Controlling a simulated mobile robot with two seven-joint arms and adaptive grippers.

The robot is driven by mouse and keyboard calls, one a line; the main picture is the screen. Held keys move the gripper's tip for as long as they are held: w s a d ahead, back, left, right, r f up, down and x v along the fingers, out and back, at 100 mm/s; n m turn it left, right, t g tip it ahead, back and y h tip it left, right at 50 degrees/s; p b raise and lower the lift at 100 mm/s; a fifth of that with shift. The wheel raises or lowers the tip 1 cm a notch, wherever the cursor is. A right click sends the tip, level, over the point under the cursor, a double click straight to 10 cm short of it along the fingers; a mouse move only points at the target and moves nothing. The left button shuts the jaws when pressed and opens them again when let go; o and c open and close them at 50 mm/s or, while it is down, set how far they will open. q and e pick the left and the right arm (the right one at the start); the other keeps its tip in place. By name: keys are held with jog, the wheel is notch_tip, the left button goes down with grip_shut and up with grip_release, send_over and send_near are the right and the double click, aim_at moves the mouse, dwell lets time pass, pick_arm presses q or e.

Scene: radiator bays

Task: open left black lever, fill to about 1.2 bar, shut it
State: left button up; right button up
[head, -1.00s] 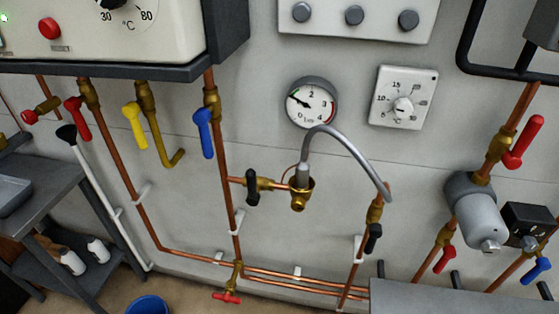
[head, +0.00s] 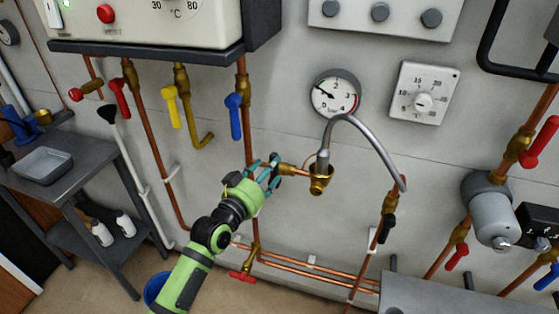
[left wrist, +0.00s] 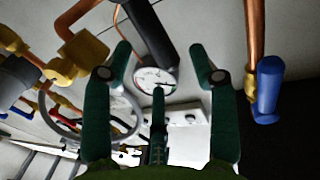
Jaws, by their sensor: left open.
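My left gripper (head: 268,172) is open at the left filling valve, and its fingers hide that valve's black lever in the head view. In the left wrist view, the black lever (left wrist: 150,32) shows between the spread fingertips of the left gripper (left wrist: 161,52); I cannot tell whether they touch it. The pressure gauge (head: 335,93) is on the wall above; its needle points to the upper left, too small to read exactly. The grey hose (head: 372,143) arches from the brass fitting (head: 321,179) to the right valve, whose black lever (head: 387,228) hangs down along the pipe.
A blue lever (head: 234,116) is just above my left gripper and also shows in the left wrist view (left wrist: 268,90). Yellow (head: 171,105) and red (head: 121,98) levers are further left. A red tap (head: 242,276) sits below. A grey bench (head: 420,292) stands at lower right.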

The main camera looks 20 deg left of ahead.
pick_arm(q)
jog(key=shift+p+x, duration=0.35)
jog(key=shift+x, duration=1.85)
jog(key=shift+s, duration=0.1)
grip_shut()
